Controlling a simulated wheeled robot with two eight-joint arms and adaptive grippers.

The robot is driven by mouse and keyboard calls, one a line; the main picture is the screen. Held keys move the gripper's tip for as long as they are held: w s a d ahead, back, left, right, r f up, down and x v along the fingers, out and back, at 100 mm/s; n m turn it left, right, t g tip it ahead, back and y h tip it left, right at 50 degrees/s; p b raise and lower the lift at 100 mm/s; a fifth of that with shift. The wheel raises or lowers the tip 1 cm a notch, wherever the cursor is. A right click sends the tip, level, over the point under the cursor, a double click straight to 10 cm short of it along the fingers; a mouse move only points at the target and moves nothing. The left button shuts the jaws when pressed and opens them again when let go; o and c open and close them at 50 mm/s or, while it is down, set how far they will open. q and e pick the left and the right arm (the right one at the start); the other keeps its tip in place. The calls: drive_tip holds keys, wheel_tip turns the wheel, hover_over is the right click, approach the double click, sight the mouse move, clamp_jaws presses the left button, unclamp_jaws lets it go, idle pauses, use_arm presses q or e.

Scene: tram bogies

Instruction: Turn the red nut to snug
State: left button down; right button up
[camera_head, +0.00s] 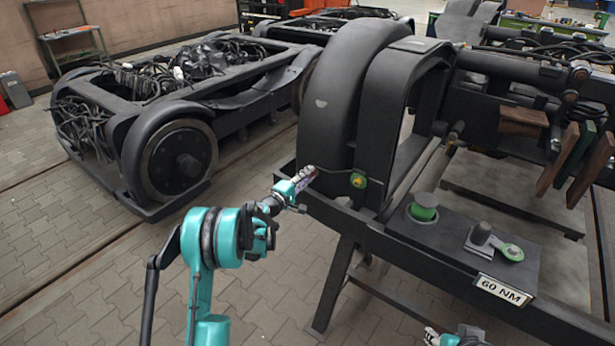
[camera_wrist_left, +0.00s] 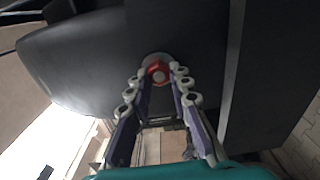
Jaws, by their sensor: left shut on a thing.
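The red nut (camera_wrist_left: 155,68) sits on a round grey washer against the dark bogie frame in the left wrist view. My left gripper (camera_wrist_left: 159,78) has a finger on each side of it, shut on the nut. In the head view my left gripper (camera_head: 308,173) reaches the near left corner of the bogie frame (camera_head: 345,218), and the nut cannot be made out clearly there. My right gripper (camera_head: 432,336) shows only in part at the bottom edge; its fingers are too cut off to judge.
A yellow-and-green fitting (camera_head: 358,181) is right of my left gripper. On the plate stand a green-based knob (camera_head: 424,208), a dark post with a green disc (camera_head: 511,252) and a "60 NM" sign (camera_head: 502,290). Another bogie (camera_head: 180,160) stands left. The paved floor (camera_head: 60,240) is clear.

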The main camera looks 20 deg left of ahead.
use_arm(q)
drive_tip(key=shift+m, duration=0.3)
drive_tip(key=c, duration=1.4)
unclamp_jaws()
drive_tip(key=shift+o, duration=0.2)
drive_tip(key=v, duration=1.2)
